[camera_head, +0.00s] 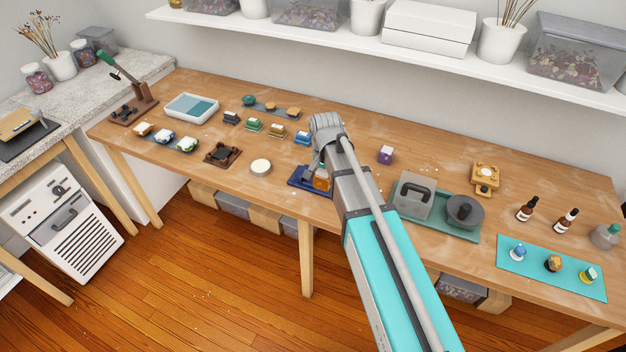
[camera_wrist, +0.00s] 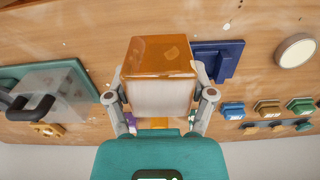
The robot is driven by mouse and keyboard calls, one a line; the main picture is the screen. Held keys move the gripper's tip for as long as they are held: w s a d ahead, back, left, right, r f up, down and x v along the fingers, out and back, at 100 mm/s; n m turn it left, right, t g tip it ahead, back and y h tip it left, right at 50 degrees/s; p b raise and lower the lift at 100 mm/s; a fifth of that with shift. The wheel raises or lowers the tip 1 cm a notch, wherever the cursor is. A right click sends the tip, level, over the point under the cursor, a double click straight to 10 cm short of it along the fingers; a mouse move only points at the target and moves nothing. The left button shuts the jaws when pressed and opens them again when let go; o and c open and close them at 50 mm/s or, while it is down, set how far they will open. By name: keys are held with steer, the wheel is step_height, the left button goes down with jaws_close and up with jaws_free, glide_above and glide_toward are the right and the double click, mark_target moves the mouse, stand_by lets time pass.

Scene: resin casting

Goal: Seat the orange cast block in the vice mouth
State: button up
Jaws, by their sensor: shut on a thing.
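The orange cast block (camera_head: 321,181) is held in my gripper (camera_head: 318,170). In the wrist view, the block (camera_wrist: 158,50) has an orange top and a pale side and sits between the two fingers of my gripper (camera_wrist: 160,95). The blue vice (camera_head: 299,181) lies on the table just left of the block in the head view. In the wrist view, the vice (camera_wrist: 228,62) shows to the right of the block, partly covered by it. The block's underside and any contact with the vice are hidden.
A round pale disc (camera_head: 260,167) and a dark brown fixture (camera_head: 222,154) lie to the left. Small coloured blocks stand behind. A purple block (camera_head: 386,155) and a green tray (camera_head: 462,229) with a grey box (camera_head: 413,197) are to the right.

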steer(key=m, duration=0.5)
steer(key=shift+r, duration=0.1)
steer(key=m, duration=0.4)
steer(key=shift+r, duration=0.1)
steer(key=m, duration=0.4)
steer(key=shift+a, duration=0.1)
steer(key=m, duration=0.4)
steer(key=shift+r+m+p, duration=0.1)
steer(key=shift+m+p, duration=0.2)
steer(key=shift+m, duration=0.1)
steer(key=shift+a, duration=0.1)
steer(key=w+a+f+b, duration=0.1)
steer(key=w+f+b, duration=0.1)
steer(key=w, duration=0.2)
steer(key=w+a+f+b, duration=0.1)
steer(key=w+f+b, duration=0.2)
steer(key=w, duration=0.1)
steer(key=w+a+f+b, duration=0.1)
steer(key=w+f+b, duration=0.2)
steer(key=w, duration=0.1)
steer(key=shift+a+f, duration=0.1)
steer(key=shift+f, duration=0.05)
steer(key=shift+w+a+f+b, duration=0.2)
steer(key=shift+w+f+b, duration=0.15)
steer(key=shift+b, duration=0.2)
